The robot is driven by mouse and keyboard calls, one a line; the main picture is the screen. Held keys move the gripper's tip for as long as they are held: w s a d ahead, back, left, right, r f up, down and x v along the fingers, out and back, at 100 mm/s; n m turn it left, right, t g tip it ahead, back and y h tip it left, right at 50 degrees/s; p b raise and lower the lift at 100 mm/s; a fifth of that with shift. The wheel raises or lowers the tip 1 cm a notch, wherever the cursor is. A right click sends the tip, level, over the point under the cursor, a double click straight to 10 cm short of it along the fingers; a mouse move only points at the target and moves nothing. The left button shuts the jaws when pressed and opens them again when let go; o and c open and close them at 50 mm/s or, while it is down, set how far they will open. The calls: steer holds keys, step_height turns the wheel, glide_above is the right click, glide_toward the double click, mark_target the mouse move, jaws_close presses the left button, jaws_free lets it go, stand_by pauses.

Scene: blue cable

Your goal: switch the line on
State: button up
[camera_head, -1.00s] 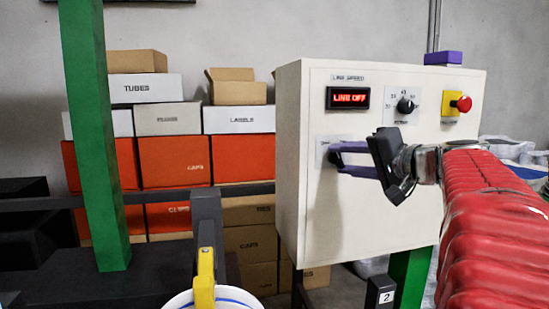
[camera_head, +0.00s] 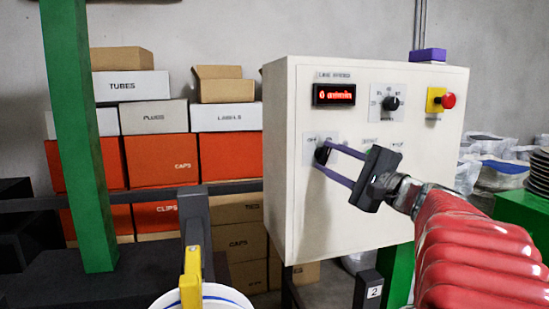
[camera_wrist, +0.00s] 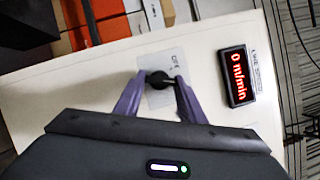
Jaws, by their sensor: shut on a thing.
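The white control box (camera_head: 285,200) stands in front of me in the head view. Its red display (camera_head: 334,94) reads "0 m/min"; the same display (camera_wrist: 237,76) shows in the wrist view. My gripper (camera_head: 326,158) has its purple fingers on the black rotary switch at the lower left of the panel. In the wrist view the fingers are shut on the black switch knob (camera_wrist: 158,79), one on each side. The switch's label plate is partly hidden by the fingers.
A black speed knob (camera_head: 391,103) and a red stop button (camera_head: 448,100) on yellow sit on the panel's upper right. A purple block (camera_head: 428,55) lies on top of the box. Boxes are stacked behind, left. A green post (camera_head: 80,140) and white bucket (camera_head: 205,297) are at left and front.

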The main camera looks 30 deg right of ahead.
steer(key=shift+w+a+f+m, duration=0.1)
steer(key=shift+f+m, duration=0.2)
steer(key=shift+m, duration=0.5)
steer(key=o, duration=0.8)
steer(key=shift+o, duration=1.2)
steer(key=shift+r+h, duration=0.15)
steer(key=shift+h, duration=0.25)
steer(key=s+f, duration=0.2)
steer(key=s, duration=1.1)
steer(key=shift+s+d+f, duration=0.25)
steer(key=shift+d+f, duration=0.15)
